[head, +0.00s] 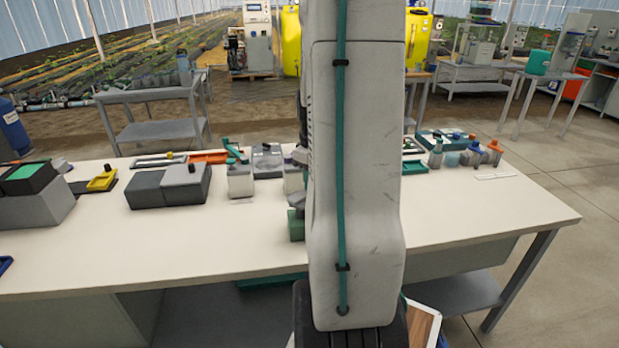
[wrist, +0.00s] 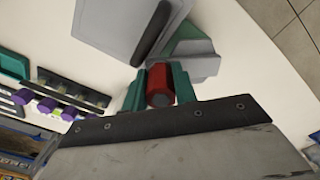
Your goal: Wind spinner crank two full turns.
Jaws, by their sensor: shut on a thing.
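In the wrist view my gripper (wrist: 159,82) has its two teal fingers closed on a red knob (wrist: 160,85), one on each side. The knob looks like the handle of the spinner crank. A green and grey piece (wrist: 190,55) lies just right of the knob. How these parts join is hard to tell. In the head view my arm hides the gripper and the crank.
In the wrist view several purple knobs (wrist: 45,104) and a black strip (wrist: 73,88) lie to the left. In the head view the white table (head: 480,215) has clear room in front; grey boxes (head: 168,188) and small vessels (head: 494,152) line its back.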

